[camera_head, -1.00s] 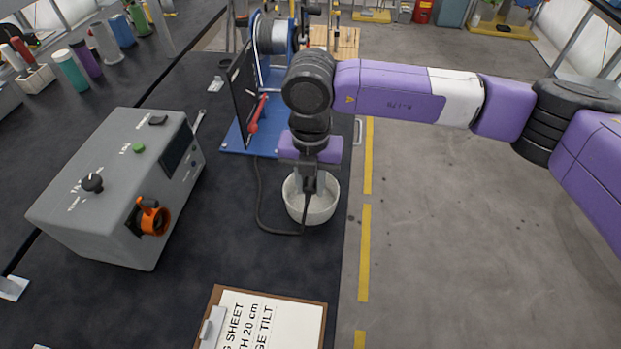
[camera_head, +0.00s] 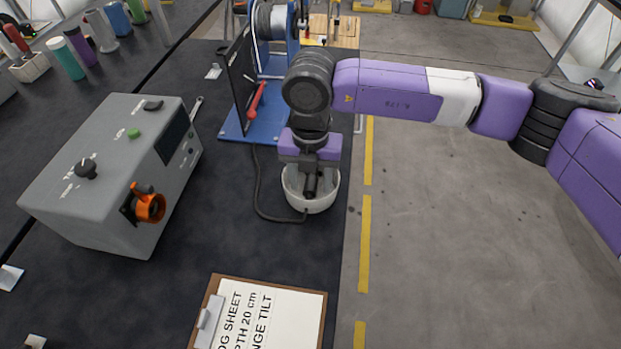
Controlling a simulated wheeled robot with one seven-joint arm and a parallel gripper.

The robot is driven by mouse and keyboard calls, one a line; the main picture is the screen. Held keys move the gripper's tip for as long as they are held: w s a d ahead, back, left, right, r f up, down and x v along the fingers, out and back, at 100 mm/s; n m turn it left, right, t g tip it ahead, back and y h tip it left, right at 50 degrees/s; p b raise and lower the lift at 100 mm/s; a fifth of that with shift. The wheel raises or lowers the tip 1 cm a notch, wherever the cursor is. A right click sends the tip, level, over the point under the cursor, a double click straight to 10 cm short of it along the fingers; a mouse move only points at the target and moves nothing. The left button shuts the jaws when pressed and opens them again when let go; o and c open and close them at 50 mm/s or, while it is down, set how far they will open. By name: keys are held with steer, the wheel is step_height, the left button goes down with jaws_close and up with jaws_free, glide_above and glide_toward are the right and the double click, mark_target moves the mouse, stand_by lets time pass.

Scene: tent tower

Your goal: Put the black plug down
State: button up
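The black plug (camera_head: 310,186) is a small dark cylinder hanging under my gripper (camera_head: 311,179), upright, inside the outline of the white bowl (camera_head: 312,204). My gripper points straight down over the bowl and appears shut on the plug. The fingertips are partly hidden against the bowl. I cannot tell whether the plug touches the bowl's bottom. A black cable (camera_head: 257,190) runs from the bowl's front rim in a loop on the dark table to the blue stand.
A grey control box (camera_head: 115,180) with an orange socket (camera_head: 149,206) stands left. A clipboard (camera_head: 262,315) lies in front. A blue stand (camera_head: 265,128) with a black panel and red handle is behind. The table's right edge is close.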

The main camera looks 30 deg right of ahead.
mark_target(310, 184)
steer(key=shift+r, duration=0.15)
stand_by(0.4)
step_height(310, 184, up, 7)
steer(key=p, duration=0.4)
stand_by(0.4)
